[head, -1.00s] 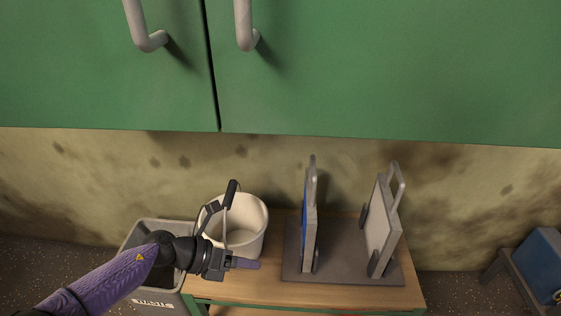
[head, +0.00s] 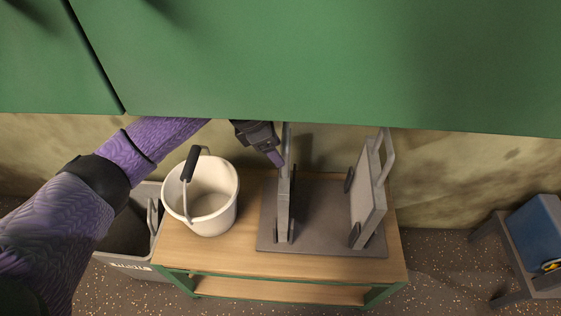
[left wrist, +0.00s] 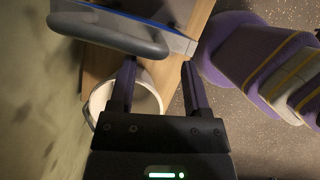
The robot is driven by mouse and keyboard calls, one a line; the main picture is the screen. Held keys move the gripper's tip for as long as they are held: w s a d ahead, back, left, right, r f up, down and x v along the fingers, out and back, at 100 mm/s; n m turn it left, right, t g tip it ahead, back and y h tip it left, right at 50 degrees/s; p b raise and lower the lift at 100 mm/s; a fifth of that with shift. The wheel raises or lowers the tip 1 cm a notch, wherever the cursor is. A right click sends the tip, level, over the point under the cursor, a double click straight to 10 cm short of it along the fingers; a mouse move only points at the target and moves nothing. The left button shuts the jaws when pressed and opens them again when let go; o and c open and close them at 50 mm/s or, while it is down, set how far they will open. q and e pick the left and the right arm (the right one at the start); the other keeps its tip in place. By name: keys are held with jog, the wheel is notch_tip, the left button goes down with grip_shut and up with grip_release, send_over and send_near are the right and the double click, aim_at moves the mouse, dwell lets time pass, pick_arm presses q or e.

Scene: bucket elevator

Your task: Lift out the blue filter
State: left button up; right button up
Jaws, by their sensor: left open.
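The blue filter (head: 284,208) stands upright in the left holder of the grey base plate (head: 322,240), seen nearly edge-on in the head view. Its grey handle (head: 287,142) rises at the top. In the left wrist view the handle (left wrist: 110,32) lies ahead and left of the fingertips, with a strip of blue (left wrist: 150,13) beyond it. My left gripper (head: 276,159) is just left of the handle. It is open in the left wrist view (left wrist: 158,75), with nothing clearly between its fingers. My right gripper is not in view.
A pale filter (head: 368,195) with a handle stands in the right holder. A white bucket (head: 205,205) stands left on the wooden bench (head: 225,258), beside a grey waste bin (head: 135,268). Green cabinets (head: 330,65) hang close above. A blue box (head: 540,232) sits at far right.

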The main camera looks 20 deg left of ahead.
aim_at(282, 176)
pick_arm(q)
jog(key=b+x, duration=0.1)
jog(key=x, duration=0.3)
jog(key=shift+s+a+f, duration=0.1)
jog(key=shift+a, duration=0.05)
jog(key=shift+d+f+b, duration=0.2)
jog(key=shift+f+b, duration=0.2)
jog(key=shift+c, duration=0.2)
grip_shut()
